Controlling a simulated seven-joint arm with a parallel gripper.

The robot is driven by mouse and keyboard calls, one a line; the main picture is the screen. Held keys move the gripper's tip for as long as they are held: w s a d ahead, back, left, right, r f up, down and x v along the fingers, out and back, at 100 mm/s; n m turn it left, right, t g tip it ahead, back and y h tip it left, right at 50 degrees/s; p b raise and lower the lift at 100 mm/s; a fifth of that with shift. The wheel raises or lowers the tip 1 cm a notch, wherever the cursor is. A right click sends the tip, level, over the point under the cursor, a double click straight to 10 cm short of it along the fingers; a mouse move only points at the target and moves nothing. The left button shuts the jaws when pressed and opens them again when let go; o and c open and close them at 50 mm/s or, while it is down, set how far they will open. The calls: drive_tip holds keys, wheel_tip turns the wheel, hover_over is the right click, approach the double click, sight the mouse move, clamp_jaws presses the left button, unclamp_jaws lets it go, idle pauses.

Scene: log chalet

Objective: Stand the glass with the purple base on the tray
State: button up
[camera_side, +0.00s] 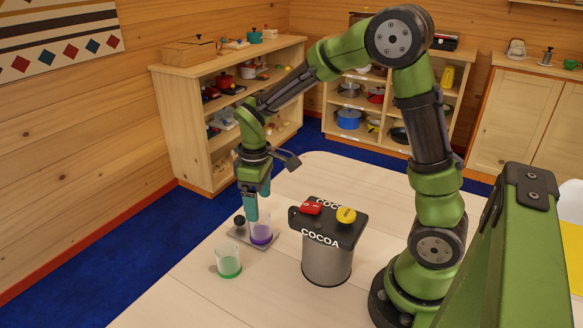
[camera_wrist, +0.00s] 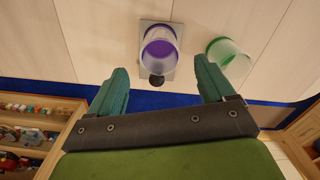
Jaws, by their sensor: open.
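The glass with the purple base (camera_side: 262,231) is clear and stands upright on the grey square tray (camera_side: 237,234) in the side view. In the wrist view the glass (camera_wrist: 159,48) is over the tray (camera_wrist: 168,75), seen from above at a slant. My gripper (camera_side: 257,208) points down just above and behind the glass in the side view. Its two teal fingers are apart with nothing between them. In the wrist view the glass lies beyond the gap of my gripper (camera_wrist: 163,68), apart from both fingers.
A clear glass with a green base (camera_side: 229,262) stands on the table near the tray.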

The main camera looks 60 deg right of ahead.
wheel_tip(320, 180, up, 4)
drive_tip(key=shift+s+r, duration=0.1)
drive_tip(key=shift+r, duration=0.1)
drive_tip(key=s+a+r+m+t+y, duration=0.1)
drive_tip(key=s+a+r+m+t, duration=0.1)
drive_tip(key=s+r, duration=0.3)
drive_tip(key=s+a+r+m+t+y, duration=0.1)
drive_tip(key=s+a+r+m+t, duration=0.1)
drive_tip(key=s+r+m+t, duration=0.3)
drive_tip(key=s, duration=0.3)
drive_tip(key=shift+s+a, duration=0.3)
